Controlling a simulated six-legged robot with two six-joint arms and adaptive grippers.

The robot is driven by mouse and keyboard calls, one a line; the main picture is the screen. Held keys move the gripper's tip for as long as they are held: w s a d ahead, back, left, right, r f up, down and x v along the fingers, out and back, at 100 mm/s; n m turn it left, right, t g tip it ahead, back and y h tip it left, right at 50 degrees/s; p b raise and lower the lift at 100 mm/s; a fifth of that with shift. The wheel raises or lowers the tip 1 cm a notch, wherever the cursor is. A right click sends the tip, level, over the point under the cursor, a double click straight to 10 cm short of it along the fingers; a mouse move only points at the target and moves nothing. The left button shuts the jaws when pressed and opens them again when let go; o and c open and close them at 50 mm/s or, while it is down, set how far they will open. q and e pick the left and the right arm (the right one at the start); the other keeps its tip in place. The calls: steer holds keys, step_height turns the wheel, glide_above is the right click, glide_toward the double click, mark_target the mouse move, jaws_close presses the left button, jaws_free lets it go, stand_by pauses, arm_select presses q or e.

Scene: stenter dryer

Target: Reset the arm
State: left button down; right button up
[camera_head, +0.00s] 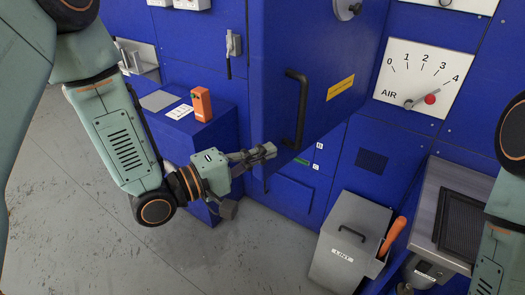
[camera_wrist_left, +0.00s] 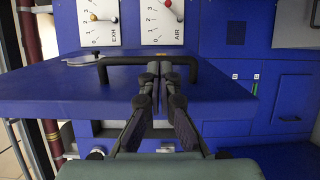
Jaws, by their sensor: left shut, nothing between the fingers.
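My left gripper (camera_head: 272,151) is shut and empty beside the lower end of a black bar handle (camera_head: 296,105) on a large blue door panel (camera_head: 325,60). In the left wrist view its two fingers (camera_wrist_left: 162,72) are together and cross in front of the handle (camera_wrist_left: 120,60). I cannot tell whether they touch the handle. My left arm reaches down from the upper left with its elbow bent. Part of my right arm shows at the right edge, but its gripper is out of view.
An orange box (camera_head: 201,103) stands on a blue cabinet (camera_head: 180,128) near my left forearm. A grey lint bin (camera_head: 345,240) with an orange-handled tool (camera_head: 393,235) stands lower right. An AIR gauge (camera_head: 423,78) is on the wall. Grey floor (camera_head: 80,235) is open at lower left.

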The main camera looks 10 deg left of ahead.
arm_select(q)
steer(key=s+a+f+m+g+y+b, duration=0.2)
steer(key=f+y, duration=0.1)
steer(key=f, duration=0.4)
steer(key=s+a+f+m+g+y+b, duration=0.1)
steer(key=s+a+f+m+y, duration=0.2)
steer(key=f, duration=0.4)
steer(key=s+a+f+m+g+y+b, duration=0.2)
steer(key=f+y, duration=0.1)
steer(key=f, duration=0.5)
steer(key=s+a+f+g+y+b, duration=0.1)
steer(key=s+f+g+b, duration=0.1)
steer(key=s+f+b, duration=0.2)
steer(key=s+a+f+m+g+y+b, duration=0.1)
steer(key=s+a+f+g+b, duration=0.1)
steer(key=s+f, duration=0.9)
steer(key=s+a+f+m+g+y+b, duration=0.1)
steer(key=s+f+g+b, duration=0.3)
steer(key=s+f+b, duration=0.2)
step_height(320, 180, down, 2)
steer(key=s, duration=0.2)
steer(key=shift+s+a+f+y, duration=0.25)
steer(key=shift+s+a+y, duration=0.05)
arm_select(e)
step_height(320, 180, down, 17)
steer(key=shift+s+f, duration=0.15)
steer(key=shift+s+a, duration=0.1)
